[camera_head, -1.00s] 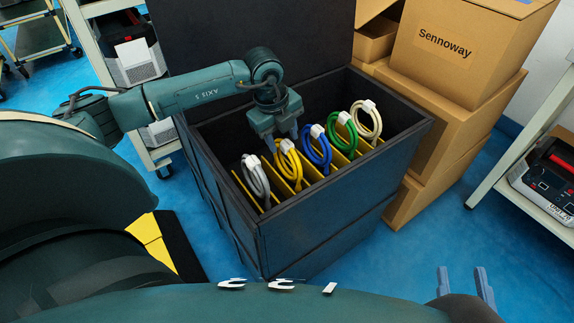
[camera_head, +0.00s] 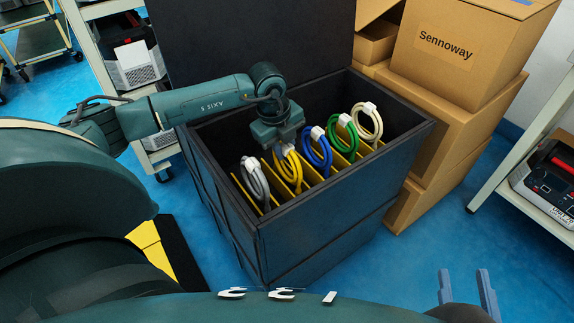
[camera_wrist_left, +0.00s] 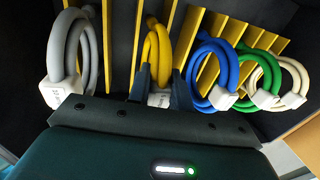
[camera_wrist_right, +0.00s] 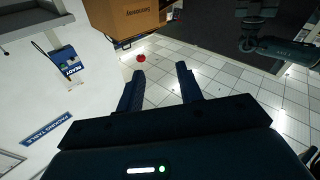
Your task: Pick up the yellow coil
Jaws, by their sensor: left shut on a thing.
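The yellow coil (camera_head: 287,168) hangs in the black case, between yellow dividers, with a white tag or clip at its top. My left gripper (camera_head: 283,144) is down over the top of the coil. In the left wrist view the yellow coil (camera_wrist_left: 157,55) runs up between the two fingers (camera_wrist_left: 160,92), which are shut on its white clip (camera_wrist_left: 159,99). The coil's lower part is partly hidden by the case wall and dividers. My right gripper (camera_head: 467,290) is at the bottom right of the head view. In the right wrist view its fingers (camera_wrist_right: 160,88) are apart and empty.
The grey coil (camera_head: 254,178) is left of the yellow one; the blue coil (camera_head: 318,150), green coil (camera_head: 343,137) and white coil (camera_head: 367,122) are to its right. The black case (camera_head: 330,225) has its lid raised behind. Cardboard boxes (camera_head: 450,110) stand right of the case.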

